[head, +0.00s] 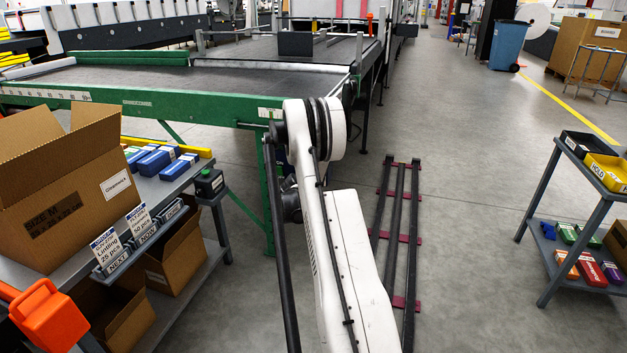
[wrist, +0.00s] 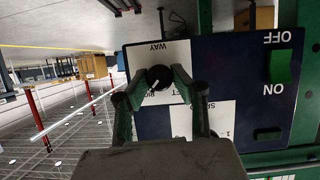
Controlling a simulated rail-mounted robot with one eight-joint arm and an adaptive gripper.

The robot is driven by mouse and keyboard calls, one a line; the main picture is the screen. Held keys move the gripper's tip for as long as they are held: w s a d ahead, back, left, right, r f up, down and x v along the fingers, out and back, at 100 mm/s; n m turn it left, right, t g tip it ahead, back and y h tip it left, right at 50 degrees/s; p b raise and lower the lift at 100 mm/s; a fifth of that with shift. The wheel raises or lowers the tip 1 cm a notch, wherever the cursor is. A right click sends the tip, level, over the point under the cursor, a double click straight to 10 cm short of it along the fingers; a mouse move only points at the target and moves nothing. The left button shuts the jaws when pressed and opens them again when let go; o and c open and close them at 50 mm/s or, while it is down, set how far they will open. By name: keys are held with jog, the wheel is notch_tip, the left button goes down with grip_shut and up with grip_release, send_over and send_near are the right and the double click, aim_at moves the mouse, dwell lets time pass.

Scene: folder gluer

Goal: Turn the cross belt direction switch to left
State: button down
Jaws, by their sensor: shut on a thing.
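The cross belt direction switch (wrist: 160,78) is a round black knob with a thin white pointer mark. It sits on a white label of a dark blue panel (wrist: 235,60) in the wrist view, where the panel appears upside down. My gripper (wrist: 161,82) has one dark green finger on each side of the knob and is shut on it. The word WAY reads upside down above the knob. The direction words under it are partly covered by the fingers, so I cannot tell which one the pointer marks. In the head view my arm hides the gripper and switch.
A green ON/OFF rocker (wrist: 281,67) and a small black control (wrist: 267,133) share the panel. The green-framed conveyor (head: 200,105) stands beyond my arm. A bench with a carton (head: 60,205) is left; a small shelf table (head: 545,225) is right.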

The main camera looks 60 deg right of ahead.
jog(key=shift+w+a+f+n+g+h, duration=0.15)
jog(key=shift+n+g+h, duration=0.7)
jog(key=shift+n, duration=1.3)
jog(key=shift+d+f+n+g+h, duration=0.1)
jog(key=shift+n+g+h, duration=0.8)
jog(key=shift+n, duration=1.3)
jog(key=shift+w+a+f+n+g+h, duration=0.15)
jog(key=shift+n+g+h, duration=0.7)
jog(key=shift+n, duration=1.3)
jog(key=c, duration=1.4)
grip_release()
jog(key=shift+c, duration=0.2)
jog(key=a, duration=1.2)
jog(key=shift+w, duration=0.4)
jog(key=shift+d, duration=0.1)
